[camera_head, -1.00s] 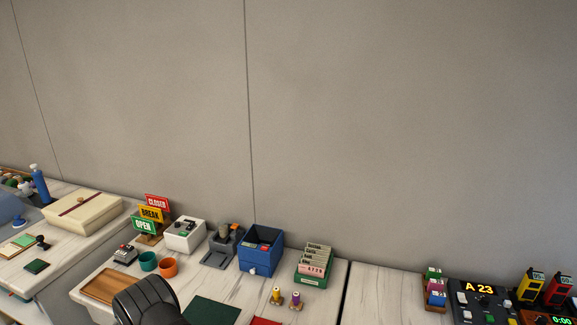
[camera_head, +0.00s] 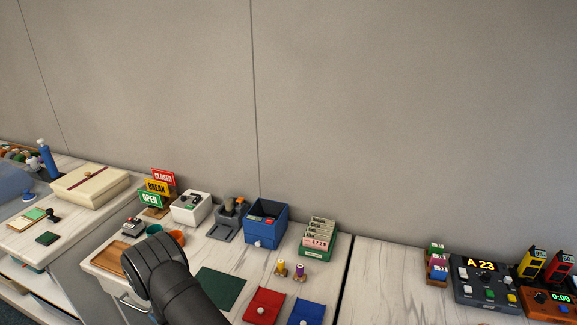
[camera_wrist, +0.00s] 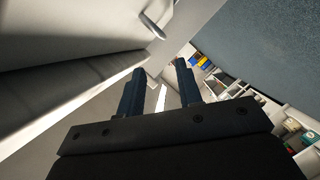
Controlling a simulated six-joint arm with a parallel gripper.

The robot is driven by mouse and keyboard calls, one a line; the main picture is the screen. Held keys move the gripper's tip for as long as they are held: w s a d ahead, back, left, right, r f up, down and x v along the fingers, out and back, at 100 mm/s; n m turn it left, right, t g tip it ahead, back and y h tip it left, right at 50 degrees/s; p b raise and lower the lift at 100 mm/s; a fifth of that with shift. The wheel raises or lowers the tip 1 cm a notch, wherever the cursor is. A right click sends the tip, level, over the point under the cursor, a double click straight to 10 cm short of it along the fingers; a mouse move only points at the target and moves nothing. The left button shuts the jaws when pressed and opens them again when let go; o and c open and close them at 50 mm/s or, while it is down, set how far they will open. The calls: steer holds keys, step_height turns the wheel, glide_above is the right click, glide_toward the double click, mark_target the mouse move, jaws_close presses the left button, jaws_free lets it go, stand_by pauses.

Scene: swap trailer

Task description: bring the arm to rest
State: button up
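My gripper (camera_wrist: 159,84) shows in the wrist view with its two dark fingers apart and nothing between them. Beyond the fingers are a pale cabinet front with a handle (camera_wrist: 153,27) and the floor. In the head view my black arm rises at the bottom, left of centre, in front of the marble-topped counter (camera_head: 222,260). The fingers are hidden there.
A wooden tray (camera_head: 108,258) and orange cup (camera_head: 178,237) are close to my arm. A green mat (camera_head: 220,288), red pouch (camera_head: 264,306) and blue pouch (camera_head: 306,312) lie to its right. A blue box (camera_head: 266,224) stands behind. Shelves (camera_wrist: 225,82) show in the wrist view.

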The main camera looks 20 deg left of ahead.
steer(key=s+x, duration=0.1)
steer(key=x, duration=1.3)
steer(key=s+a+v, duration=0.1)
steer(key=s+v, duration=0.1)
steer(key=v, duration=0.7)
steer(key=s+v, duration=0.2)
steer(key=v, duration=0.7)
steer(key=shift+s+a+f+n+g+h, duration=0.3)
steer(key=shift+a+n+g+h, duration=0.15)
steer(key=shift+a, duration=0.15)
steer(key=shift+s+a+f+n+g+h, duration=0.2)
steer(key=shift+s+a+n+g+h, duration=0.15)
steer(key=shift+a+n+h, duration=0.2)
steer(key=shift+s+a+f+n+g+h, duration=0.2)
steer(key=shift+s+a+n+g+h, duration=0.15)
steer(key=shift+a, duration=0.3)
steer(key=shift+w, duration=0.1)
steer(key=shift+w+d+r+m+t+y, duration=0.6)
steer(key=shift+w+d+m+t+y, duration=0.6)
steer(key=shift+d, duration=0.95)
steer(key=x, duration=0.7)
steer(key=shift+a, duration=0.4)
